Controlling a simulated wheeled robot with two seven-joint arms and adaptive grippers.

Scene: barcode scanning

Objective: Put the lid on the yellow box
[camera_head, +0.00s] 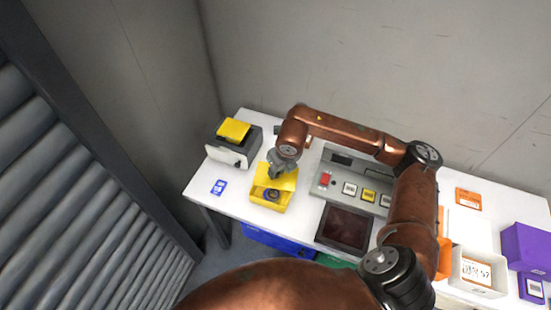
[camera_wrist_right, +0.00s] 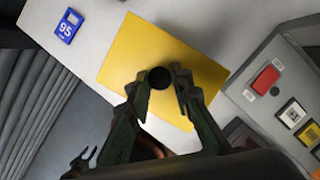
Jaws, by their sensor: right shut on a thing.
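The yellow box (camera_head: 264,204) stands open-topped on the white table, left of the grey panel. A dark round item (camera_head: 272,195) shows inside it. My right gripper (camera_head: 281,168) is above the back of the box, shut on the black knob of the yellow lid (camera_head: 287,182). In the head view the lid is over the rear part of the box, and its front part is uncovered. In the right wrist view the lid (camera_wrist_right: 140,45) fills the middle and hides the box, with the knob (camera_wrist_right: 160,78) between the fingertips.
A grey device with a yellow top (camera_head: 234,129) stands at the table's left end. A blue tag marked 95 (camera_wrist_right: 68,26) lies left of the box. The grey button panel (camera_head: 335,170) and dark screen (camera_head: 345,228) are to the right. White and purple boxes stand far right.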

